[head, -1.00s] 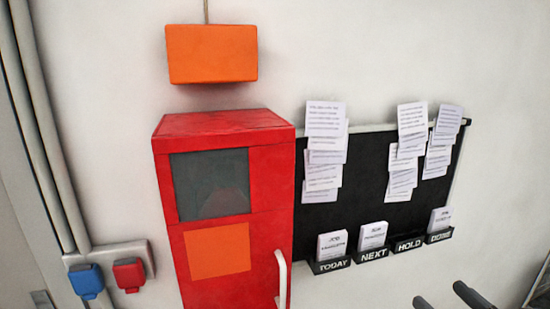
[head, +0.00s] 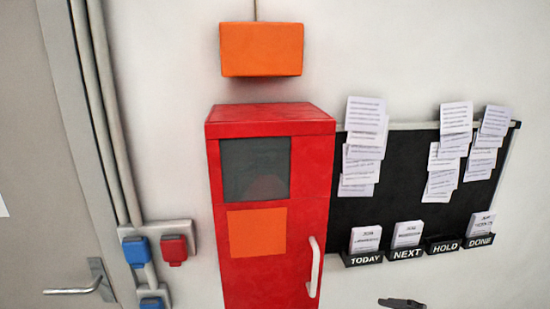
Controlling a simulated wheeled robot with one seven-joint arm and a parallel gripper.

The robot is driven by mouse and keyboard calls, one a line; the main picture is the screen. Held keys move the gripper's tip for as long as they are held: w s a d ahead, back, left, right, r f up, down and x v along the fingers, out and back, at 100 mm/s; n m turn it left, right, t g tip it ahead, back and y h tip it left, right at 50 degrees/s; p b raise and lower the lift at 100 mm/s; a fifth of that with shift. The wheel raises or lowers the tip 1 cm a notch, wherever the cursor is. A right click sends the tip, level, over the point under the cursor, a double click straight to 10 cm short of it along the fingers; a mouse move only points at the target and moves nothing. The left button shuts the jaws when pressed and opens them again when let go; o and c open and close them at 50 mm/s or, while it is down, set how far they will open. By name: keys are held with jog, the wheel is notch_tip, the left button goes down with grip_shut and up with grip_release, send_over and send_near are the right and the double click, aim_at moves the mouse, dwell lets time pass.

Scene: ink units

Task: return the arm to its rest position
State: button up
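A small dark piece (head: 402,303) shows at the bottom edge in the head view, right of the red cabinet. It looks like the tip of my gripper, but most of it is cut off by the frame. I cannot tell whether it is open or shut, or whether it holds anything. The rest of my arm is out of view.
A red cabinet (head: 314,190) with a dark window and white handle stands against the wall. An orange box (head: 261,50) hangs above it. A black card board (head: 400,205) is to the right. A grey door (head: 35,170) and blue and red sockets are left.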

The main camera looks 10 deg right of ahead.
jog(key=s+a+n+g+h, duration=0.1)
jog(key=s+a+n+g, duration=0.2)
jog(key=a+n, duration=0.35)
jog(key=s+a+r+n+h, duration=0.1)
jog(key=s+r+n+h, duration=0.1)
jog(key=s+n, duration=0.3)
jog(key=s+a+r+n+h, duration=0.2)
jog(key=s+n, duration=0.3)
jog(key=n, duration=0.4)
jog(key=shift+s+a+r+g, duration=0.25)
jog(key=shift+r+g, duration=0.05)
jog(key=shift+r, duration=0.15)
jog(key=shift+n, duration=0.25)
